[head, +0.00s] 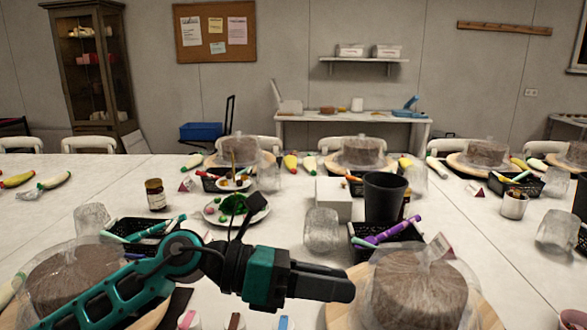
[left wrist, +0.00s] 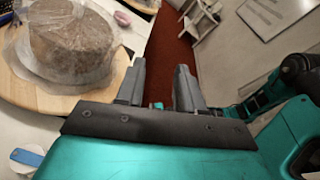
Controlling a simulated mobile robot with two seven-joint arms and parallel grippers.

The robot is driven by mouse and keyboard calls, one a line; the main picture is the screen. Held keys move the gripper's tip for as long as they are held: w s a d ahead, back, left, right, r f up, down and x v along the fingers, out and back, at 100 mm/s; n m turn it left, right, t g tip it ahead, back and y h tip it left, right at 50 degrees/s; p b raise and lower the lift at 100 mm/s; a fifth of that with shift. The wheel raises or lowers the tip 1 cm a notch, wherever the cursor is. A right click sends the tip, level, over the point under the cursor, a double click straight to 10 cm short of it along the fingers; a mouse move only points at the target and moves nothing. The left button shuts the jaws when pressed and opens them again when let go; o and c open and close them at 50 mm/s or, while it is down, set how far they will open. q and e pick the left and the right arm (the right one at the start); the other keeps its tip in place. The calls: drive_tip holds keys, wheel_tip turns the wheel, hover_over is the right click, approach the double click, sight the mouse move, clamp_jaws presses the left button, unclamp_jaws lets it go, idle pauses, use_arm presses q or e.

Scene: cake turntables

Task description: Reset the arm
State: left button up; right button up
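My left arm comes in from the left in the head view, and its left gripper (head: 345,284) points right, above the front of the table between two wrapped cakes. In the left wrist view the left gripper (left wrist: 160,85) has its two fingers apart with nothing between them. Red floor and the table's edge show past the fingertips. A wrapped brown cake (left wrist: 75,40) on a round wooden board (left wrist: 25,92) is beside the left finger in that view. My right gripper is not in view.
The white table (head: 120,195) is crowded. A wrapped cake (head: 420,290) stands close to the right of the left gripper, another cake (head: 70,280) at left. A black cup (head: 383,198), a white box (head: 333,200), a glass (head: 321,230) and a plate (head: 250,217) stand behind.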

use_arm(q)
drive_tip(key=w+a+r+n+t+h, duration=0.1)
drive_tip(key=w+a+r+n+t, duration=0.15)
drive_tip(key=n+t, duration=0.55)
drive_tip(key=w+a+r+n+t+h, duration=0.15)
drive_tip(key=r+n+t, duration=0.25)
drive_tip(key=n+t, duration=0.45)
drive_tip(key=a+f+n+t+y, duration=0.2)
drive_tip(key=a+f+n+y, duration=1.25)
drive_tip(key=n, duration=0.75)
drive_tip(key=s+a+f+n+g+y, duration=0.4)
drive_tip(key=f+n+g, duration=0.1)
drive_tip(key=f, duration=0.1)
drive_tip(key=s+a+f+n+g, duration=0.15)
drive_tip(key=s+f+g, duration=0.35)
drive_tip(key=s, duration=0.5)
drive_tip(key=s+a+f+n+g, duration=0.1)
drive_tip(key=s+f+n+g, duration=0.2)
drive_tip(key=s+f+g, duration=0.45)
drive_tip(key=w+d+f+m+t+h+p, duration=0.1)
drive_tip(key=w+d+f+t+h+p, duration=0.1)
drive_tip(key=w+t, duration=0.4)
wheel_tip(320, 180, down, 3)
drive_tip(key=d+t, duration=0.1)
drive_tip(key=t, duration=0.3)
drive_tip(key=shift+w+p, duration=0.15)
drive_tip(key=shift+p, duration=0.15)
